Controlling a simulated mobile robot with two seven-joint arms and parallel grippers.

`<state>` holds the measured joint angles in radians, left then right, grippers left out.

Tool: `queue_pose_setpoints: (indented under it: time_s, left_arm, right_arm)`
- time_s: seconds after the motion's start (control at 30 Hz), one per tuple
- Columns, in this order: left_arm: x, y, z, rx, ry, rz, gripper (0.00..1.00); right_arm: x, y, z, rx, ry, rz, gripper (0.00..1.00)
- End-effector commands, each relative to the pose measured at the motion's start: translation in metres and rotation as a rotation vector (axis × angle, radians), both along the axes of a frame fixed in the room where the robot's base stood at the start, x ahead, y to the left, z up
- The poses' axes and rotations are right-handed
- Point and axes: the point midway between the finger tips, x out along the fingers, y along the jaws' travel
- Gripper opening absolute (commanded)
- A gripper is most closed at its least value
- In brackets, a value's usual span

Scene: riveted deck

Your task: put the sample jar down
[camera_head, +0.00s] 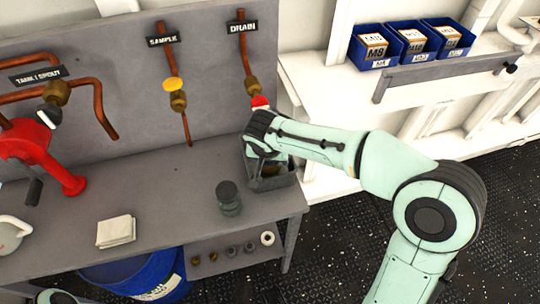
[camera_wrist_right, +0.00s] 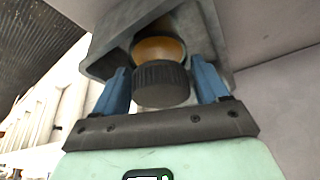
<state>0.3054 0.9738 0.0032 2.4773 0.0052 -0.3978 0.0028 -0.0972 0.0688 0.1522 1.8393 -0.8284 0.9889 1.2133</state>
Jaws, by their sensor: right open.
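The sample jar, with a ribbed dark lid (camera_wrist_right: 161,84) and amber contents (camera_wrist_right: 158,50), shows in the right wrist view inside a grey open-topped bin (camera_wrist_right: 215,30). My right gripper (camera_wrist_right: 161,75) is open, with one blue finger on each side of the lid. Whether the jar rests on the bin's floor is hidden. In the head view, my right arm reaches over the grey bin (camera_head: 272,184) at the bench's right end and mostly hides the jar. My left gripper is not in view.
A dark lidded jar (camera_head: 229,199) stands on the bench (camera_head: 165,190), left of the bin. A folded white cloth (camera_head: 116,231) lies further left. Copper pipes and a red-handled DRAIN valve (camera_head: 259,101) are behind the arm. Blue bins (camera_head: 371,58) line the right shelf.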

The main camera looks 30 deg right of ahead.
Motion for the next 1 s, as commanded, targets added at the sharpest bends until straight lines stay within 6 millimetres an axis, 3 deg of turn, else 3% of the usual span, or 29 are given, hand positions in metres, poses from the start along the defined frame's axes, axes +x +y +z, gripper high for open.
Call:
queue_pose_setpoints:
  time_s: [0.5, 0.7, 1.0]
  left_arm:
    - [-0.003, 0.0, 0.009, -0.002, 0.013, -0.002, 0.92]
    - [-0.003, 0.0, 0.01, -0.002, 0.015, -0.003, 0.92]
    - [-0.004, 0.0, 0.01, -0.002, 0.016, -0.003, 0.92]
  right_arm:
    - [-0.03, 0.023, 0.095, 0.001, -0.005, 0.002, 0.74]
    - [-0.036, 0.027, 0.11, 0.001, -0.003, 0.001, 0.74]
    - [-0.036, 0.028, 0.11, 0.001, -0.002, 0.001, 0.74]
